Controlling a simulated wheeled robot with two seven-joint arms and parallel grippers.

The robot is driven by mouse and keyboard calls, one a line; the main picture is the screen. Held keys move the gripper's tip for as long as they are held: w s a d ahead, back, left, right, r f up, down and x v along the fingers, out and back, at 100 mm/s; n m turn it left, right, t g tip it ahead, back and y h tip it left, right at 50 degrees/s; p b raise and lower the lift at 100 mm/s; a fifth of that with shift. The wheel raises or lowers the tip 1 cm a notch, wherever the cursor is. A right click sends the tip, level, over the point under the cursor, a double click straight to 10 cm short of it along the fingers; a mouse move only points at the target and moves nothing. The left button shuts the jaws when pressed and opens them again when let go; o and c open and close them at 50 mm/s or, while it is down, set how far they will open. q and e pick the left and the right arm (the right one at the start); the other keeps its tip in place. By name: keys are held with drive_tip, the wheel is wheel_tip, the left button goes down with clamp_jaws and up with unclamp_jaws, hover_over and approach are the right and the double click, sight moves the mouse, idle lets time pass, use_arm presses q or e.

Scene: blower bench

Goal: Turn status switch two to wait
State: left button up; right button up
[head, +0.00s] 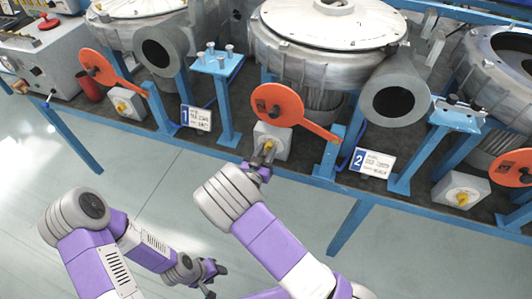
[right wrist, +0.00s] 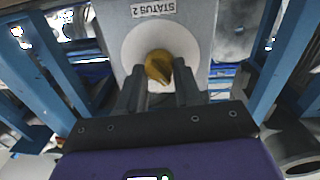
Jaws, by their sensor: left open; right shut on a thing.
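Status switch two is a grey box (head: 275,138) with a yellow knob, on the bench front below the middle blower. In the right wrist view its knob (right wrist: 158,67) sits on a round white plate, under an upside-down "STATUS 2" label (right wrist: 154,9). My right gripper (head: 263,160) is at the switch; in the wrist view its dark fingers (right wrist: 160,88) are shut on the knob, one on each side. The knob's tip points roughly down in that view. Any position marks around it are not readable. My left gripper (head: 212,271) is open and empty, low over the floor, away from the bench.
An orange lever (head: 290,108) stands just above the switch. A number 2 sign (head: 372,162) and a grey blower outlet (head: 395,95) are to its right. Other switch boxes stand left (head: 124,105) and right (head: 461,191). The floor before the bench is clear.

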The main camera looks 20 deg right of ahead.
drive_tip(key=m+b, duration=0.2)
drive_tip(key=m, duration=0.2)
drive_tip(key=shift+f+b, duration=0.15)
drive_tip(key=shift+b, duration=0.2)
drive_tip(key=shift+s+d+m+y+b, duration=0.1)
drive_tip(key=shift+m+y+b, duration=0.2)
drive_tip(key=shift+m+b, duration=0.95)
drive_tip(key=shift+m, duration=0.35)
drive_tip(key=o, duration=1)
drive_tip(key=shift+o, duration=0.2)
drive_tip(key=p+v, duration=0.2)
drive_tip(key=v, duration=0.5)
drive_tip(key=shift+s, duration=0.25)
